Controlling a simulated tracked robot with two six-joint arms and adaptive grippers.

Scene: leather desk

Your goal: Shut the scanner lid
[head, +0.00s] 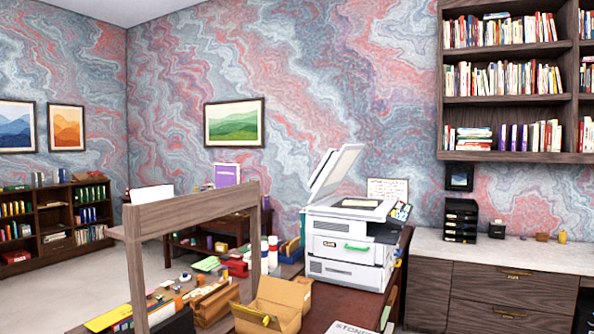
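The scanner (347,241) is a white printer-like machine on the right part of the leather desk. Its lid (334,174) stands raised and tilted up, leaning to the right at the top. The flat scanning bed (357,203) under it is exposed. A green handle or strip shows on the machine's front. Neither of my grippers is in the head view, so nothing touches the lid.
A wooden shelf frame (193,212) rises over the desk's left part. Cardboard boxes (283,296), bottles (272,254) and stationery crowd the desk before and left of the scanner. A counter (500,252) with drawers stands to the right, bookshelves (505,85) above.

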